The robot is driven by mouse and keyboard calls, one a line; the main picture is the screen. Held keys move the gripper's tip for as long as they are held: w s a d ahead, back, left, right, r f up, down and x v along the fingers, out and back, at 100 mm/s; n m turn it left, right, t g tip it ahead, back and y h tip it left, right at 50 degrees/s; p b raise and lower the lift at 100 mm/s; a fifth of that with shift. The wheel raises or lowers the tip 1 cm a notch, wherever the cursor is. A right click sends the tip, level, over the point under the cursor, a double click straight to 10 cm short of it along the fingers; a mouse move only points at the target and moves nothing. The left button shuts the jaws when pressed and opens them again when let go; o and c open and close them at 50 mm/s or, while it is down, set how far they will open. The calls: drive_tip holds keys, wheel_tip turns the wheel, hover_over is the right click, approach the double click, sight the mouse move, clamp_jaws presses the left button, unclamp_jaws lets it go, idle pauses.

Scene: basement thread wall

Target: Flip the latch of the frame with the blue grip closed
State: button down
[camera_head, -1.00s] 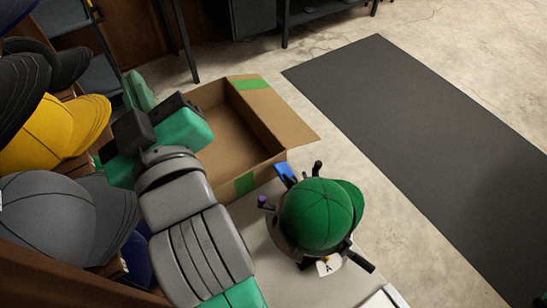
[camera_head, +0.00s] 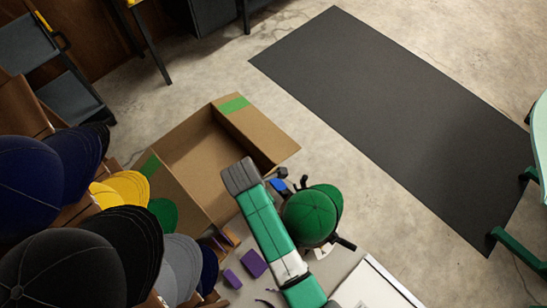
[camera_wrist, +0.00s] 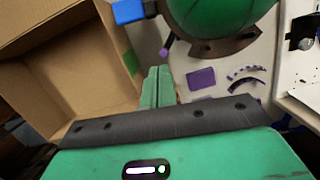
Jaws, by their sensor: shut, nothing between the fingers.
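A green cap (camera_head: 309,218) sits on a dark round frame; the frame's curved rim (camera_wrist: 228,46) shows under the cap in the wrist view. The blue grip (camera_head: 278,185) is at the frame's upper left, beside my arm. In the wrist view the blue grip (camera_wrist: 130,12) is at the top edge, left of the cap. A purple-tipped lever (camera_wrist: 167,46) sticks out below it. My gripper (camera_wrist: 156,72) is shut and empty, its green fingers together, apart from the blue grip in the picture. In the head view my arm hides the gripper. I cannot tell the latch's position.
An open cardboard box (camera_head: 183,190) stands left of the frame. Purple pieces (camera_head: 253,263) lie on the pale tabletop (camera_head: 240,297). A black lever (camera_head: 345,243) juts from the frame's lower right. Several caps fill the left side. A dark mat (camera_head: 390,120) covers the floor behind.

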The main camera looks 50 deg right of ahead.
sight(284, 192)
drive_tip(key=s+d+f+b, duration=0.1)
drive_tip(key=d+f, duration=0.4)
drive_tip(key=f, duration=0.2)
drive_tip(key=shift+d+f, duration=0.15)
drive_tip(key=shift+f, duration=0.2)
